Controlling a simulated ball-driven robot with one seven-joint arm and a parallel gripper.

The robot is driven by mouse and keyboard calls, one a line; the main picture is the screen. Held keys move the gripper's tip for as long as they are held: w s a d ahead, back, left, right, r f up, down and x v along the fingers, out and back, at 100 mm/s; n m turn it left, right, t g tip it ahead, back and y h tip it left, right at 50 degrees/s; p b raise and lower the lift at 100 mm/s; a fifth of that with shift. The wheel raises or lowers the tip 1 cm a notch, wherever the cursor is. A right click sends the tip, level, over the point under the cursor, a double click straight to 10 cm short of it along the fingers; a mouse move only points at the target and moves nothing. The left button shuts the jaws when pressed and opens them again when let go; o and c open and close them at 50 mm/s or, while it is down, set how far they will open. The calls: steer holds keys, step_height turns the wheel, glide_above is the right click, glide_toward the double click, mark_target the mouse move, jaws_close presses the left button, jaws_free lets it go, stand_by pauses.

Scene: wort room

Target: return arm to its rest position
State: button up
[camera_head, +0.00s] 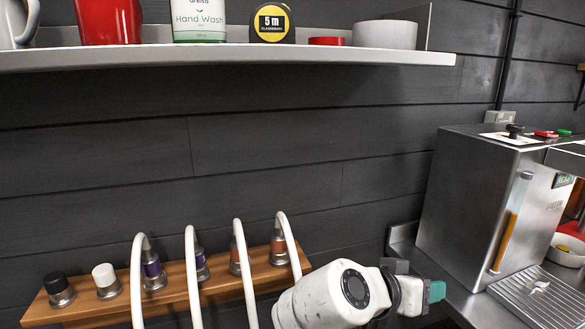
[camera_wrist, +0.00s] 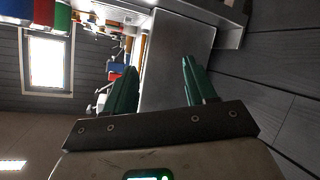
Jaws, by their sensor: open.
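My arm, white with a dark round joint cap, rises from the bottom edge in the head view. My gripper (camera_head: 434,291) shows at its right end with a green fingertip, in front of the steel machine (camera_head: 478,200). In the wrist view my gripper (camera_wrist: 156,82) has two green fingers spread apart, with nothing between them. The steel machine's flat panel (camera_wrist: 178,60) shows beyond the fingers.
A wall shelf (camera_head: 230,57) above holds a red cup (camera_head: 108,22), hand wash (camera_head: 198,20), a tape measure (camera_head: 272,22) and a white bowl (camera_head: 385,35). A wooden tap board (camera_head: 205,283) with white curved pipes is left of my arm. The dark wall between is clear.

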steer(key=s+d+f+n+g+y, duration=0.2)
steer(key=s+d+f+y, duration=0.15)
steer(key=s+f, duration=0.6)
steer(key=s+d+f+n+g+y, duration=0.15)
steer(key=s+d+f, duration=0.4)
steer(key=f, duration=0.65)
steer(key=s+a+f+n+g+y, duration=0.1)
steer(key=s+f+y, duration=0.2)
steer(key=s, duration=0.6)
steer(key=s+a+f+n+g+y+p, duration=0.1)
steer(key=s+f, duration=0.4)
steer(key=s, duration=0.5)
steer(key=shift+a+f+n+y, duration=0.25)
steer(key=shift+n+y, duration=0.4)
steer(key=shift+y, duration=0.35)
